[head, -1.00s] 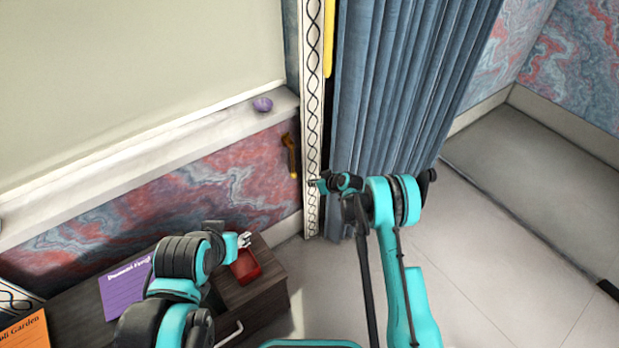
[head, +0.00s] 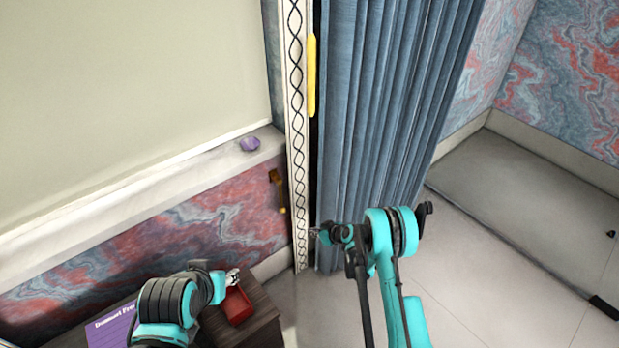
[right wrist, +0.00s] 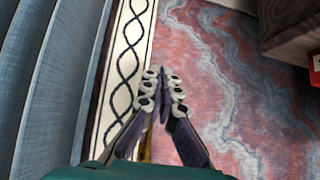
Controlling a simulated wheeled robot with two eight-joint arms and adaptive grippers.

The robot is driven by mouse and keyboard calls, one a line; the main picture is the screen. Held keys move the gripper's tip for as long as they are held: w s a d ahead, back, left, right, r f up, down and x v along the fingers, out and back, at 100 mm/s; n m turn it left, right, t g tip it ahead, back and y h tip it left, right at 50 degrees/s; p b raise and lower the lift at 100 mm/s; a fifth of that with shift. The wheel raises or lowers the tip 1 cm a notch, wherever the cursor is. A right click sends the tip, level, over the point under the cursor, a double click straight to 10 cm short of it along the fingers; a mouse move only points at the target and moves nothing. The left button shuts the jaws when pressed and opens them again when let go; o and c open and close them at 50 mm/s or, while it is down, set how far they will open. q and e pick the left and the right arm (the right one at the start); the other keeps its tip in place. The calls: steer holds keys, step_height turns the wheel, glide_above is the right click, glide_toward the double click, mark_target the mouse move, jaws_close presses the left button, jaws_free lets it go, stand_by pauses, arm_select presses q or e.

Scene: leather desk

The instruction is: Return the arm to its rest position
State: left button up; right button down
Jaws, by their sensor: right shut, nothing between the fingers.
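My right arm stands raised at the right of the head view, turquoise and black. Its gripper (head: 317,232) points left, in front of the patterned door-frame strip. In the right wrist view the same gripper (right wrist: 163,72) has its fingertips together with nothing between them, over the strip and the marbled wall. My left arm reaches in at the lower left of the head view. Its small gripper (head: 233,277) is close to the red box on the dark desk; whether its fingers are open is too small to tell.
A blue curtain (head: 390,110) hangs behind my right arm. A red box (head: 236,306) and a purple booklet (head: 108,331) lie on the dark desk. A purple stone (head: 250,144) sits on the ledge.

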steer(key=s+d+r+m+h, duration=0.1)
steer(key=s+d+r, duration=0.15)
steer(key=r, duration=0.75)
steer(key=s+d+r+m+h, duration=0.1)
steer(key=s+r, duration=0.3)
steer(key=r, duration=0.6)
steer(key=s+d+r+m+h, duration=0.1)
steer(key=s+d+r+m, duration=0.15)
steer(key=r, duration=0.75)
steer(key=s+d+r+m+h, duration=0.1)
steer(key=s+d+r, duration=0.1)
steer(key=s, duration=0.7)
steer(key=s+d+r+m+h, duration=0.1)
steer(key=s+d+r, duration=0.1)
steer(key=s, duration=0.6)
steer(key=s+d+r+m+h, duration=0.1)
steer(key=s+d+r, duration=0.1)
steer(key=s, duration=0.7)
steer(key=shift+s+d, duration=0.35)
steer(key=shift+d, duration=0.1)
steer(key=shift+r, duration=0.15)
